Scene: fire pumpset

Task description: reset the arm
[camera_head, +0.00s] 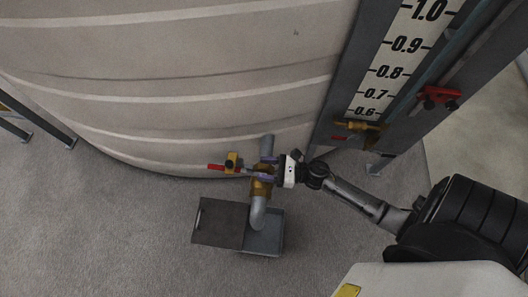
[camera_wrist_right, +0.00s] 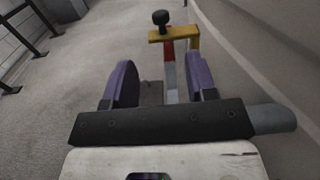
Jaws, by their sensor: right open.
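My right arm (camera_head: 360,200) reaches in from the right in the head view. Its gripper (camera_head: 258,175) is at the brass valve (camera_head: 262,188) on the tank's outlet pipe. In the right wrist view the two purple fingers (camera_wrist_right: 161,84) are spread apart. The valve's red handle (camera_head: 216,167) points left, beyond the fingertips. In the wrist view the handle, red and grey (camera_wrist_right: 169,70), shows in the gap between the fingers, with a yellow bracket (camera_wrist_right: 173,35) and black knob at its far end. Contact cannot be told. My left gripper is not in view.
The large pale tank (camera_head: 180,100) curves close behind the valve. Below the pipe elbow (camera_head: 258,213) is a grey box (camera_head: 276,232) with a flat cover (camera_head: 218,223). A level gauge (camera_head: 385,75) with another red handle (camera_head: 438,96) stands to the right.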

